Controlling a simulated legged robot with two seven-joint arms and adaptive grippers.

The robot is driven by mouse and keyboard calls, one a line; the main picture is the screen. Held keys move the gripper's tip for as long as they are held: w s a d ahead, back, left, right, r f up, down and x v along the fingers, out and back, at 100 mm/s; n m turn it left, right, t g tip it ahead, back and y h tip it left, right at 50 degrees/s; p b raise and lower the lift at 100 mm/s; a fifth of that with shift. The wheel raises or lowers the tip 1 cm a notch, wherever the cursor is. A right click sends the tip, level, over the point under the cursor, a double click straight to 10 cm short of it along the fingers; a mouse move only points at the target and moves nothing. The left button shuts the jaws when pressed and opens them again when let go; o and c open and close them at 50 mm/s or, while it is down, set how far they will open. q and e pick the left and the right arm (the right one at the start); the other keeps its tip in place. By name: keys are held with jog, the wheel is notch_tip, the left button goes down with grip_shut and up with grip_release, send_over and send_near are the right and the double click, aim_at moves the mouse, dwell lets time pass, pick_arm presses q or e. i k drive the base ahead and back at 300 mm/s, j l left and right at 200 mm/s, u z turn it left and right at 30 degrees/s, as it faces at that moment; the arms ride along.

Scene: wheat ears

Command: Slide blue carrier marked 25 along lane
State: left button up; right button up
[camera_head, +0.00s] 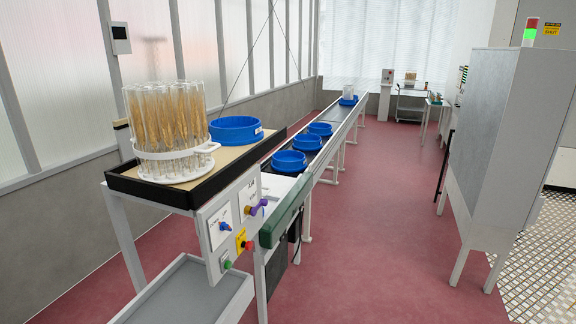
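Several blue round carriers are in view, and any numbers on their white labels are too small to read, so I cannot tell which is marked 25. One large blue carrier (236,131) sits on the tan bench top beside the wheat tubes. A near blue carrier (289,162), a second blue carrier (307,143) and a third blue carrier (320,129) stand in a row on the lane (337,129). A far blue carrier (348,102) holds something white near the lane's far end. Neither of my grippers is in view.
A white rack of glass tubes with wheat ears (172,130) stands on the bench (150,190). A control panel (235,220) with knobs and buttons faces front. A grey tray (190,295) is below. A grey cabinet (510,140) stands right. The red floor between is clear.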

aim_at(289, 160)
jog(key=i+l+z, duration=0.3)
jog(key=i, duration=0.95)
jog(key=i+l+z, duration=0.1)
jog(key=i+z, duration=0.25)
jog(key=i, duration=0.9)
jog(key=i+u, duration=0.1)
jog(key=i, duration=0.4)
jog(key=i+l+u, duration=0.1)
jog(key=i, duration=0.45)
jog(key=i+l+u, duration=0.1)
jog(key=i, duration=0.4)
jog(key=i+l+u, duration=0.1)
jog(key=i, duration=0.45)
